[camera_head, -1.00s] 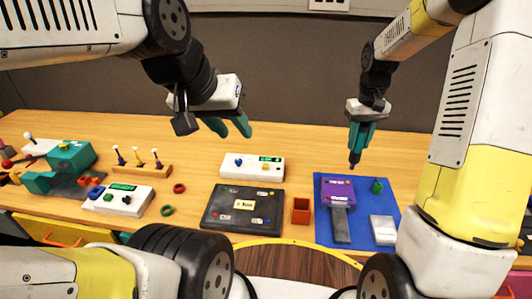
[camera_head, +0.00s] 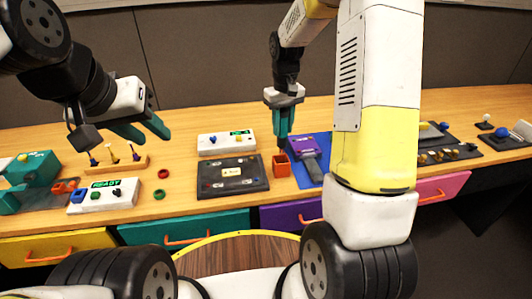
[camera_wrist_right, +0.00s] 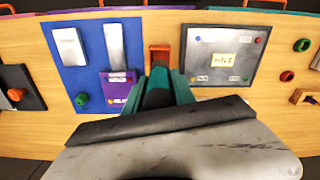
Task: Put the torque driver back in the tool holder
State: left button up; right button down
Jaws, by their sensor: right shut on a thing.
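My right gripper (camera_head: 284,132) is shut on the torque driver (camera_head: 281,144), which points down from between the teal fingers; only a short dark tip shows below them. In the right wrist view the fingers (camera_wrist_right: 160,80) largely hide the driver. The orange square tool holder (camera_head: 281,167) stands on the table just below the driver's tip, and also shows beyond the fingers in the right wrist view (camera_wrist_right: 159,50). I cannot tell whether the tip touches the holder. My left gripper (camera_head: 142,131) is open and empty above the table at the left.
A black panel (camera_head: 232,186) lies left of the holder. A blue mat (camera_head: 318,177) with a purple device (camera_head: 301,142) lies right of it. A white READY box (camera_head: 104,197) stands at the left.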

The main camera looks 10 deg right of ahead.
aim_at(284, 109)
notch_tip(284, 109, down, 8)
jog(key=shift+f, duration=0.1)
dwell(0.4)
jog(key=c, duration=1)
grip_release()
jog(key=shift+f, duration=0.15)
jog(key=shift+c, duration=0.2)
notch_tip(284, 109, up, 12)
jog(key=s+r+m+t, duration=0.1)
jog(key=s+r+t, duration=0.1)
jog(key=s+r, duration=0.75)
jog(key=s+a+r+t+y, duration=0.1)
jog(key=s+r+t, duration=0.1)
jog(key=s, duration=0.5)
jog(key=s+a+r+m+t+y, duration=0.1)
jog(key=s+r+t, duration=0.1)
jog(key=s, duration=0.5)
jog(key=shift+s, duration=0.4)
